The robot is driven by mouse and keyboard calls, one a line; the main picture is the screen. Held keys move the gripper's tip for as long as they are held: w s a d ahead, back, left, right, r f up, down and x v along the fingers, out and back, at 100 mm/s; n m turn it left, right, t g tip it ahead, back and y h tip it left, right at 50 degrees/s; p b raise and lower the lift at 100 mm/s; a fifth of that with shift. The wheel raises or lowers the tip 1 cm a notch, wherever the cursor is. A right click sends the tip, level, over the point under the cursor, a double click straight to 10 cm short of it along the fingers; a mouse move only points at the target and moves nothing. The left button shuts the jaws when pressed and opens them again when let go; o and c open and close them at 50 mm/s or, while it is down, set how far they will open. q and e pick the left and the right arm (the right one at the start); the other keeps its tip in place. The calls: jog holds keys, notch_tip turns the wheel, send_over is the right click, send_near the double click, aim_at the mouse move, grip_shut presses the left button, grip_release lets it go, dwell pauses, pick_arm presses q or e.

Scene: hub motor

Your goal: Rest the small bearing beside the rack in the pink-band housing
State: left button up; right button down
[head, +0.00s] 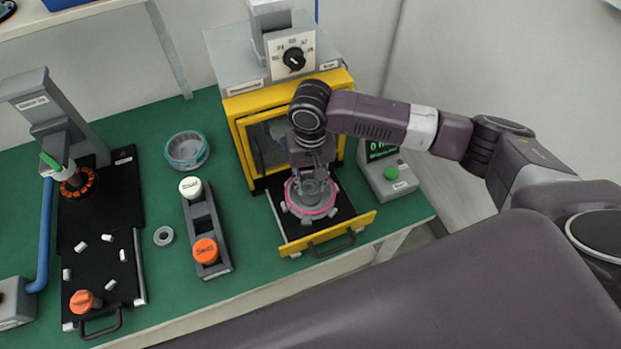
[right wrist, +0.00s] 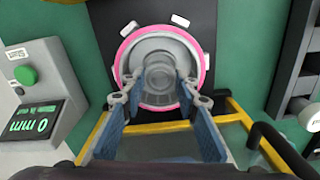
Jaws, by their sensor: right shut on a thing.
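The small bearing (head: 164,236) is a grey ring lying flat on the green table, just left of the rack (head: 222,262). The pink-band housing (head: 328,211) is a round grey part with lugs on its rim, on the black plate of the yellow machine's pulled-out drawer; it also shows in the right wrist view (right wrist: 204,70). My right gripper (head: 312,184) points down over it, and in the right wrist view its fingers (right wrist: 163,88) are shut on the raised middle of the housing. The fingers partly hide the housing's centre. My left gripper is not in view.
The yellow press (head: 243,107) stands behind the drawer (head: 364,221). A control box with a green button (head: 391,172) is to its right. A teal-band housing (head: 187,150) lies behind the rack. A black fixture (head: 98,215) with several small white pieces is at left.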

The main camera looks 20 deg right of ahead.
jog(key=shift+f, duration=0.3)
jog(key=shift+f, duration=0.5)
jog(key=shift+f, duration=0.1)
jog(key=shift+f+p, duration=0.35)
jog(key=shift+p, duration=0.1)
jog(key=shift+f+p, duration=0.15)
jog(key=shift+p, duration=0.6)
dwell(1.4)
jog(key=shift+f, duration=0.1)
dwell(0.6)
